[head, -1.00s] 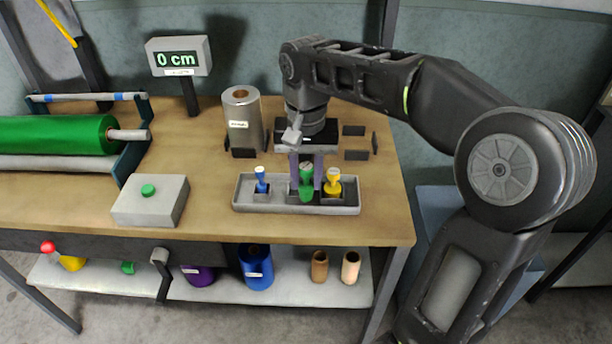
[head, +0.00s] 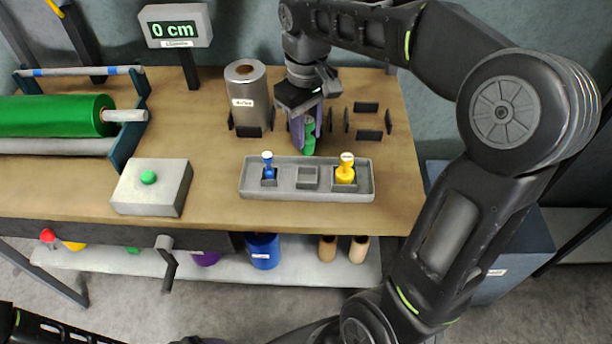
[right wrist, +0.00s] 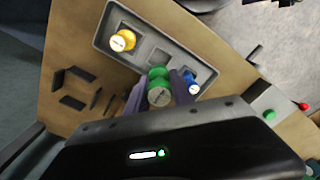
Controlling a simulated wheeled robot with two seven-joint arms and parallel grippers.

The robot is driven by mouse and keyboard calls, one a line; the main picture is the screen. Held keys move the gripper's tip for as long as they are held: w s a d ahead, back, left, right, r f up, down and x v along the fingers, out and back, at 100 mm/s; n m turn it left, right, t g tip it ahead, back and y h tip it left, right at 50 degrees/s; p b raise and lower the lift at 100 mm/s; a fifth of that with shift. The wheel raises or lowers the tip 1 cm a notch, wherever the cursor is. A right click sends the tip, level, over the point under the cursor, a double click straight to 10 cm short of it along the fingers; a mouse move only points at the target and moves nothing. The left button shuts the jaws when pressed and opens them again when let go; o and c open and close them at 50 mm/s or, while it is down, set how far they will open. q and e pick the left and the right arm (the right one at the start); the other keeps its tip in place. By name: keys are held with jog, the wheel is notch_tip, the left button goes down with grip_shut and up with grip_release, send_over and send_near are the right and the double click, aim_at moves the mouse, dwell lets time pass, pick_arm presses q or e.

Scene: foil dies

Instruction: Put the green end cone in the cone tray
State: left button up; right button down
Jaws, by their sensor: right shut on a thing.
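My right gripper (head: 308,130) is shut on the green end cone (head: 309,146), its purple fingers on either side of it. The cone hangs upright, apparently above the table just behind the cone tray; its exact height is hard to tell. The right wrist view also shows the green cone (right wrist: 158,88) between the fingers. The grey cone tray (head: 222,184) has three compartments. A blue cone (head: 268,168) stands in the left one and a yellow cone (head: 345,170) in the right one. The middle compartment is empty. My left gripper is not in view.
A silver roll (head: 250,100) stands left of my right gripper. Several small dark upright plates (head: 370,135) stand to its right. A grey box with a green button (head: 148,178), a green roll (head: 55,116) and a "0 cm" display (head: 176,27) are further left.

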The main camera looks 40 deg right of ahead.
aim_at(306, 153)
jog(key=shift+w+f, duration=0.1)
jog(key=shift+w, duration=0.05)
jog(key=shift+f, duration=0.1)
notch_tip(306, 153, down, 6)
jog(key=shift+f, duration=0.1)
dwell(0.4)
jog(key=shift+f, duration=1.8)
jog(key=shift+f, duration=0.15)
jog(key=c, duration=1.1)
grip_release()
